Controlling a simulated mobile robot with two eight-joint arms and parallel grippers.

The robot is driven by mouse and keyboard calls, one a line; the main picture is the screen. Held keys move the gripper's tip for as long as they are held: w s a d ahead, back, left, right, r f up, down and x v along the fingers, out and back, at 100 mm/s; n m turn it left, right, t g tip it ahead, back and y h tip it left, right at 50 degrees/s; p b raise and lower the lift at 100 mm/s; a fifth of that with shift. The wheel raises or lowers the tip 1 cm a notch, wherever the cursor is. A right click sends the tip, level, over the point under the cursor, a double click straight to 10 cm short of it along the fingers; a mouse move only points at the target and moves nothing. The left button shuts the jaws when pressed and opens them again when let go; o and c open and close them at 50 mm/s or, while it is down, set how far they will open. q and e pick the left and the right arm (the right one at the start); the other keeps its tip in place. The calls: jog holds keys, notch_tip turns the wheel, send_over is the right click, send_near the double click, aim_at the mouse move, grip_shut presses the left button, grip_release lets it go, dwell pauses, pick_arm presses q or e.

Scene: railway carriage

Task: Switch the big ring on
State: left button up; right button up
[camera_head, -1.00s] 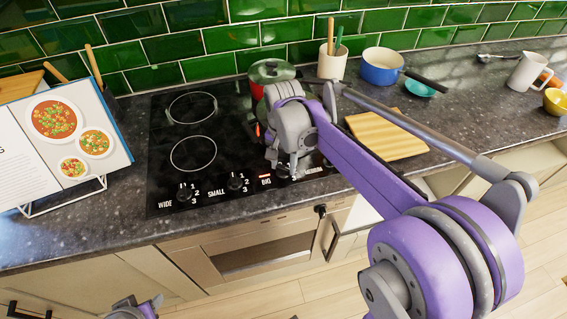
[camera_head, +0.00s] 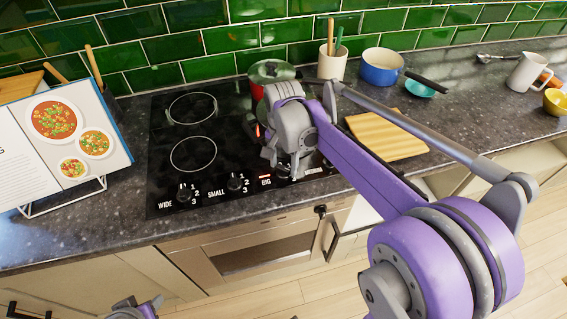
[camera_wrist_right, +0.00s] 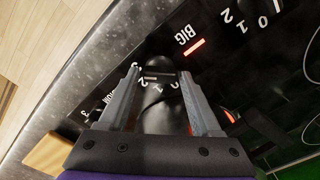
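The black hob (camera_head: 165,150) has a row of knobs along its front edge. The BIG label (camera_head: 265,182) has a lit red bar, seen also beside that label in the right wrist view (camera_wrist_right: 194,47). My right gripper (camera_head: 284,170) is at the knob just right of this label. In the right wrist view, the dark BIG knob (camera_wrist_right: 158,76) lies between the fingers (camera_wrist_right: 160,74), which stand apart with gaps beside it. An orange-red glow shows on the hob behind the gripper. My left gripper (camera_head: 138,305) is partly cut off at the bottom edge; its opening is unclear.
A red pot (camera_head: 271,72) stands at the hob's back right. A wooden board (camera_head: 388,137) lies right of the hob, with a blue pan (camera_head: 381,67) behind it. A cookbook on a stand (camera_head: 75,135) is at left. The SMALL knob (camera_head: 236,182) is left of BIG.

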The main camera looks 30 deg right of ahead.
aim_at(283, 167)
notch_tip(283, 167, up, 11)
jog(key=shift+p, duration=0.35)
jog(key=shift+f, duration=0.1)
dwell(0.5)
